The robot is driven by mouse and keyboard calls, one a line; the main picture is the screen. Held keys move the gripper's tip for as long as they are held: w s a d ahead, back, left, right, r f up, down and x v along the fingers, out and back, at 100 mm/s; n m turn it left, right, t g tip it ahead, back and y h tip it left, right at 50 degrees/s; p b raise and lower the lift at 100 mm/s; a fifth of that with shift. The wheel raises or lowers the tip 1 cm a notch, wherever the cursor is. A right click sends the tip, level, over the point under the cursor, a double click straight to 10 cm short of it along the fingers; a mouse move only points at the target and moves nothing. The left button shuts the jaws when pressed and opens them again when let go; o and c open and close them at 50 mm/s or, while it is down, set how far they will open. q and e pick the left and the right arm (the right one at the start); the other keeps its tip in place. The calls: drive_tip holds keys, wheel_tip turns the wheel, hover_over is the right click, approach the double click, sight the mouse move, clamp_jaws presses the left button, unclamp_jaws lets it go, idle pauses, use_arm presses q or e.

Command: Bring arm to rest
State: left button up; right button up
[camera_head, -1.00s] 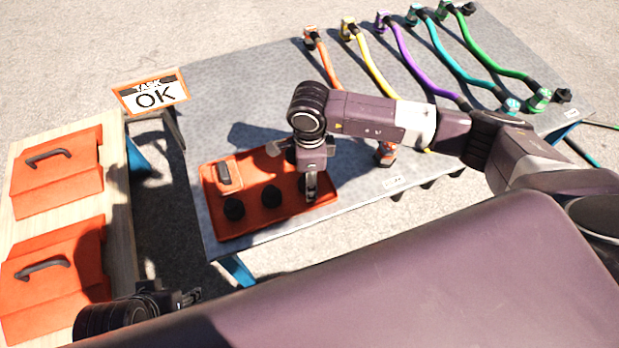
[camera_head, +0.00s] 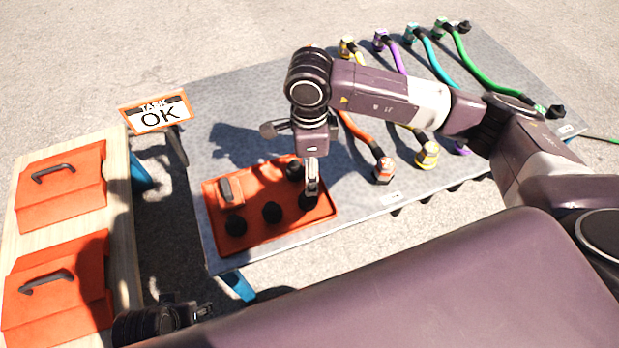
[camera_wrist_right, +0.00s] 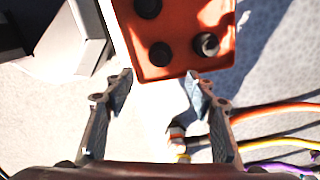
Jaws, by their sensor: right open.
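My right arm reaches in from the right above the grey table (camera_head: 235,100). Its gripper (camera_head: 312,178) points down over the right part of the orange panel with black knobs (camera_head: 237,238). In the right wrist view the gripper (camera_wrist_right: 157,88) has its two fingers spread wide with nothing between them, and the orange panel (camera_wrist_right: 182,68) lies below and beyond the fingertips. My left gripper (camera_head: 203,311) is low at the left, partly hidden by my own body, and its fingers are too small to read.
Several coloured cables, including a green one (camera_head: 478,68) and an orange one (camera_head: 358,132), lie across the table's right half. Orange boxes with handles (camera_head: 62,190) sit on a wooden bench at left.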

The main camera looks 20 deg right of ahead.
drive_tip(key=shift+r, duration=0.3)
drive_tip(key=shift+a, duration=0.1)
